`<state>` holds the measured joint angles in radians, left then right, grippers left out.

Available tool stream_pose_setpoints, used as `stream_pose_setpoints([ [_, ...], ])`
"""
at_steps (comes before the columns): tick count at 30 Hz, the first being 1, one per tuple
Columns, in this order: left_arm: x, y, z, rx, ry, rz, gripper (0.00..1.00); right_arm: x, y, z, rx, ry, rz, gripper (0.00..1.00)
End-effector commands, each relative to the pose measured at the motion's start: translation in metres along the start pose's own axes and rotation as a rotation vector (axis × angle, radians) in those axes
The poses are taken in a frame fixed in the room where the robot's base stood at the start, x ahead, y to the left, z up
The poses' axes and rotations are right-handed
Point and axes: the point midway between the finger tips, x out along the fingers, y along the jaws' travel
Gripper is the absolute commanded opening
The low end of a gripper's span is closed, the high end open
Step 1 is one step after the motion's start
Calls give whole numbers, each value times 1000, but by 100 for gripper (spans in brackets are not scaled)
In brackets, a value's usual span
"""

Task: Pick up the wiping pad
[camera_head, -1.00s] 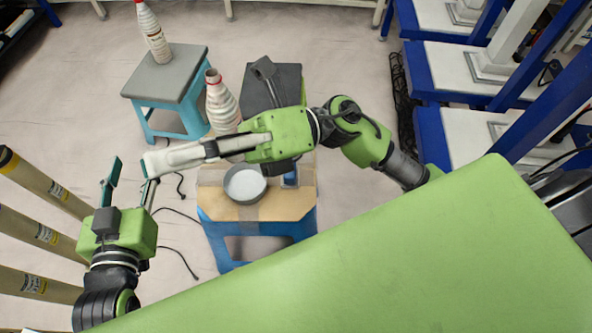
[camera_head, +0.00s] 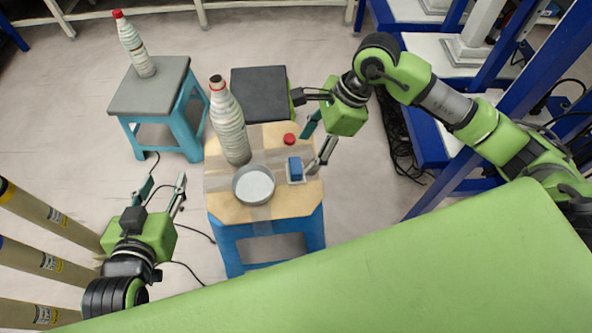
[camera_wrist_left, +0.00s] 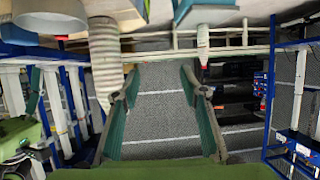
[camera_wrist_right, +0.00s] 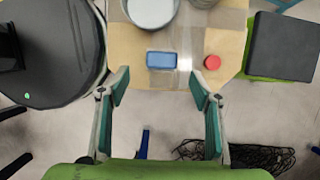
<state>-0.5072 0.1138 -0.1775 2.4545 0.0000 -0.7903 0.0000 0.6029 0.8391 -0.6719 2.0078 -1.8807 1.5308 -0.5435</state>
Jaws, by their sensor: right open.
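The wiping pad, which I take to be the small blue block (camera_head: 295,168) with a pale base, lies on the wooden-topped blue stool. It also shows in the right wrist view (camera_wrist_right: 161,60), just beyond and between the fingertips. My right gripper (camera_head: 314,146) is open and empty at the stool's right edge, close to the pad and apart from it. My left gripper (camera_head: 162,188) is open and empty, left of the stool.
On the stool (camera_head: 235,208) are a metal bowl (camera_head: 254,185), a ribbed white bottle (camera_head: 229,125) and a red cap (camera_head: 289,139). A dark-topped stool (camera_head: 260,95) stands behind. A grey-topped stool (camera_head: 150,100) with another bottle (camera_head: 133,45) stands at left.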

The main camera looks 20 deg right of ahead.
Motion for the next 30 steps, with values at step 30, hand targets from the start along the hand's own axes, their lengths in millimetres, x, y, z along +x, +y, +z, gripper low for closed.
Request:
stream_pose_setpoints([
  [30, -18, 15, -117, -6, 547, 32, 40, 80, -3, 2, 0, -2, 2, 58],
])
